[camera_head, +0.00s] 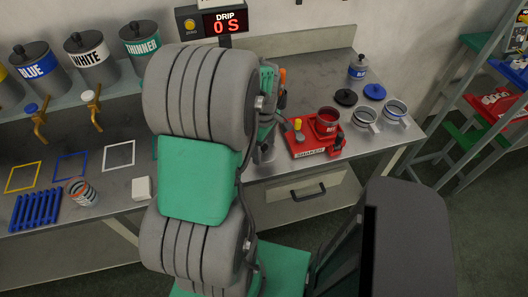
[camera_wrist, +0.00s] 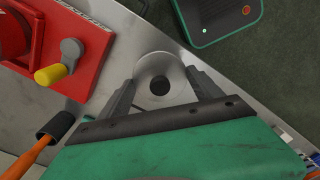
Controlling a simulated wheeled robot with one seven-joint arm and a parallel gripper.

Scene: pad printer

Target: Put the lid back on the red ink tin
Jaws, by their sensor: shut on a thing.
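The red ink tin (camera_head: 327,121) stands on the red shaker (camera_head: 307,147), right of my arm in the head view. Its top looks open, with dark red inside. In the wrist view, part of a red cylinder (camera_wrist: 12,35) shows on the shaker at the left edge. My gripper (camera_wrist: 161,82) is shut on a pale grey round piece with a dark centre (camera_wrist: 147,68); I cannot tell whether it is the tin's lid. The gripper is beside the shaker, apart from the tin. My arm hides much of it in the head view.
A black lid (camera_head: 346,97) and a blue lid (camera_head: 375,92) lie behind the tin. A yellow knob (camera_wrist: 50,75) sticks up from the shaker near my gripper. An orange-handled tool (camera_wrist: 32,155) is close by.

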